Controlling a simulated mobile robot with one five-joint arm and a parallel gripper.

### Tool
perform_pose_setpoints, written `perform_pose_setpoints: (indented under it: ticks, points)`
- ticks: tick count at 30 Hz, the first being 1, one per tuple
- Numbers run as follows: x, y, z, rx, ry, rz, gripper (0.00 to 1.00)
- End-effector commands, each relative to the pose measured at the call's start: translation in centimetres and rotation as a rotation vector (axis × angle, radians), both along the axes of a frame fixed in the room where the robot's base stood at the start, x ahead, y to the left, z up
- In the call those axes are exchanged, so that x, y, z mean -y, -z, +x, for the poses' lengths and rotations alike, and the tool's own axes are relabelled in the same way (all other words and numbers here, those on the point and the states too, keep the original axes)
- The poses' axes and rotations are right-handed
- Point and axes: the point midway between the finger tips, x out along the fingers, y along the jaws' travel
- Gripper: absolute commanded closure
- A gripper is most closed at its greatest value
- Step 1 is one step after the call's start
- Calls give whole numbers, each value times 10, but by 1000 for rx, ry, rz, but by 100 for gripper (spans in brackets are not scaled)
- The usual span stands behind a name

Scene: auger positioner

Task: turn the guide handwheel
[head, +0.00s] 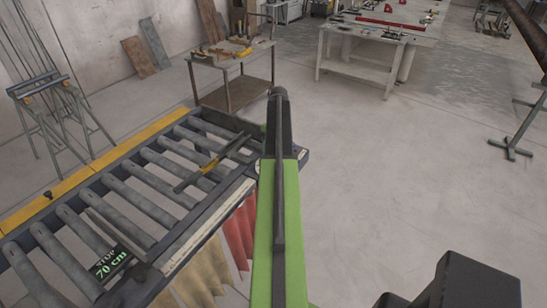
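A roller table (185,225) with grey rollers and a yellow edge runs along the left. I cannot tell for sure whether this knob is the guide handwheel. A long green and black arm link, which looks like mine, rises through the middle and covers part of the table's right end. No gripper fingers can be made out, and nothing visible touches the knob.
A dark guide bar (212,164) lies across the rollers. Red strips (239,232) and tan strips (203,282) hang below the table's right edge. A tool cart (233,86) stands behind it, and a white workbench (358,66) farther back. The floor at right is largely clear.

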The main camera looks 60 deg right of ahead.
Motion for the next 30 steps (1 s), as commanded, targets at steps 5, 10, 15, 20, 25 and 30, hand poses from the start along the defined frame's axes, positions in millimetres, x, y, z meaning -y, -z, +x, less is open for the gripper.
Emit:
perform_pose_setpoints:
  ticks: [5, 10, 15, 20, 25, 30]
  points:
    - [0, 0, 0, -1, -18, -1, 87]
    - [1, 0, 0, 0, -21, -2, 87]
    - [1, 0, 0, 0, -20, -2, 87]
    - [1, 0, 0, 0, -19, -2, 28]
    - [0, 0, 0, 0, -20, -1, 25]
    - [1, -1, 0, 1, -19, -1, 25]
